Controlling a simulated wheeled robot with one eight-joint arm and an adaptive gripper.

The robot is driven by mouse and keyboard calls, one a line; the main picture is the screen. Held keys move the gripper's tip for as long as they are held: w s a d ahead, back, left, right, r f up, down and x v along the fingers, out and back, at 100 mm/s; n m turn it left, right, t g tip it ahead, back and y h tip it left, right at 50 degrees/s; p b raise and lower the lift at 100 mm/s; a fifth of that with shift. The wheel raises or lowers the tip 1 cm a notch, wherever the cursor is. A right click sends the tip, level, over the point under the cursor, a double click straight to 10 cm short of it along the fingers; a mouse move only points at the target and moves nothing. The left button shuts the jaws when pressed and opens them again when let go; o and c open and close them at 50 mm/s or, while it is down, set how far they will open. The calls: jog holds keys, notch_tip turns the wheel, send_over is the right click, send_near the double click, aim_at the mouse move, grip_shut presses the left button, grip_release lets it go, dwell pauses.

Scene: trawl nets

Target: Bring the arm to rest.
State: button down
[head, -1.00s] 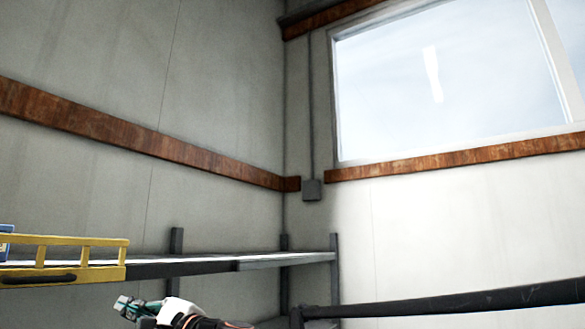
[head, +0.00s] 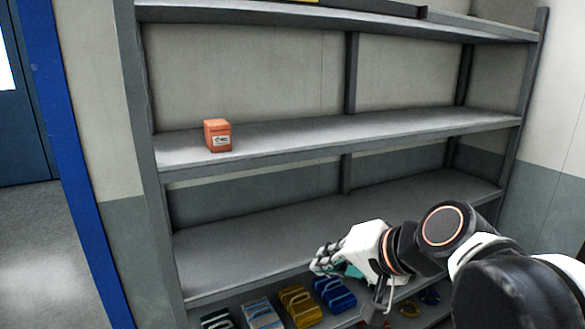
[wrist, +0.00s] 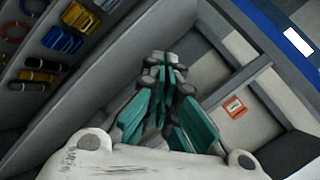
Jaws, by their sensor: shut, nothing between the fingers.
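My gripper (head: 322,262) is at the end of my white and black arm, which reaches in from the right in the head view. It is in front of the shelf rack, just above the bottom shelf with its bundled items. In the wrist view my gripper (wrist: 168,62) has its teal fingers together, with nothing seen between them. Nothing touches the fingers that I can see.
A grey shelf rack (head: 345,128) fills the view. An orange box (head: 217,135) stands on a middle shelf, at left. Yellow (head: 300,305) and blue (head: 335,293) bundles lie on the bottom shelf. A blue post (head: 65,150) stands left; floor beyond it is clear.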

jog(key=s+d+f+n+g+h+b, duration=0.1)
jog(key=s+d+f+b, duration=0.4)
jog(key=f, duration=0.6)
jog(key=s+d+f+n+h+b, duration=0.4)
jog(key=d+f+b, duration=0.1)
jog(key=f, duration=0.6)
jog(key=shift+s+f+n+g+h, duration=0.3)
jog(key=shift+s+f+g+h, duration=0.05)
jog(key=shift+f+g+h, duration=0.05)
